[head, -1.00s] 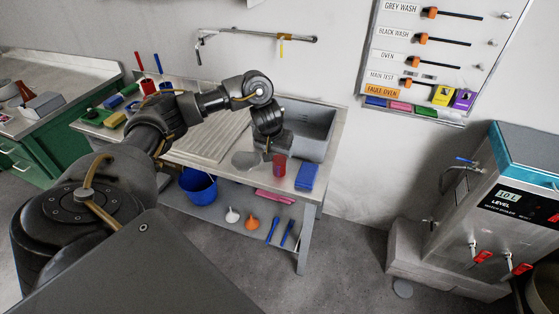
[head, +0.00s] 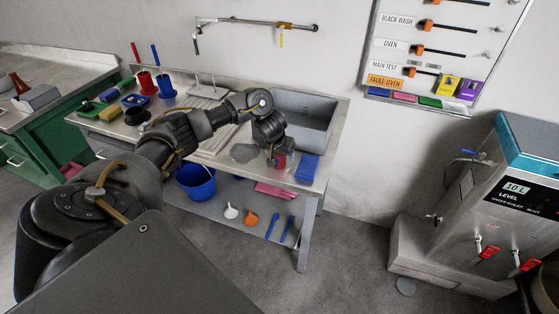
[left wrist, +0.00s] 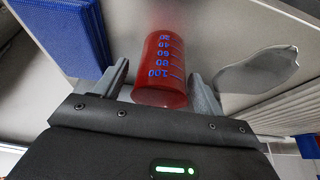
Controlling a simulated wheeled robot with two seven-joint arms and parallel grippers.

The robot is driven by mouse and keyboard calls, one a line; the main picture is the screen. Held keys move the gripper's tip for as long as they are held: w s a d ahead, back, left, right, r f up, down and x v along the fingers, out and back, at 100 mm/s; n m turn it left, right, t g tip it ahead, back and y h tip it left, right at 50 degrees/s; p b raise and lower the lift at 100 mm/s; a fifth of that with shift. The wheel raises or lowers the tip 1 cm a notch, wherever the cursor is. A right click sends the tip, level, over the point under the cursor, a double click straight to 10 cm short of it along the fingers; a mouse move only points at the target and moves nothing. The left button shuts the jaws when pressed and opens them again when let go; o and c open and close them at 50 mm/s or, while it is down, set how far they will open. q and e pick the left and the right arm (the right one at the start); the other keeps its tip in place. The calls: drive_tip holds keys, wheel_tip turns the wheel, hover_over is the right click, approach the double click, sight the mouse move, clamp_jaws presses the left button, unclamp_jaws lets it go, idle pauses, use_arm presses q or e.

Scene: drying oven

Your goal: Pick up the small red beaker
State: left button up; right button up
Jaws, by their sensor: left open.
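The small red beaker (head: 280,161) stands on the metal sink bench (head: 223,166), just in front of the sink. In the left wrist view the beaker (left wrist: 162,62) shows blue graduation marks and lies between the two fingers. My left gripper (head: 274,160) is open around the beaker, one finger on each side. In the left wrist view the gripper (left wrist: 160,92) shows a gap beside the beaker on the right; contact on the left side I cannot tell. In the head view the gripper hides part of the beaker. My right gripper is not in view.
The sink basin (head: 305,118) is behind. Blue and red containers stand at the bench's left end. A blue bucket (head: 196,186) is on the lower shelf.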

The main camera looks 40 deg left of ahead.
use_arm(q)
drive_tip(key=shift+w+f, duration=0.1)
drive_tip(key=shift+f, duration=0.1)
drive_tip(key=c, duration=1)
drive_tip(key=shift+r, duration=0.1)
drive_tip(key=shift+c, duration=0.2)
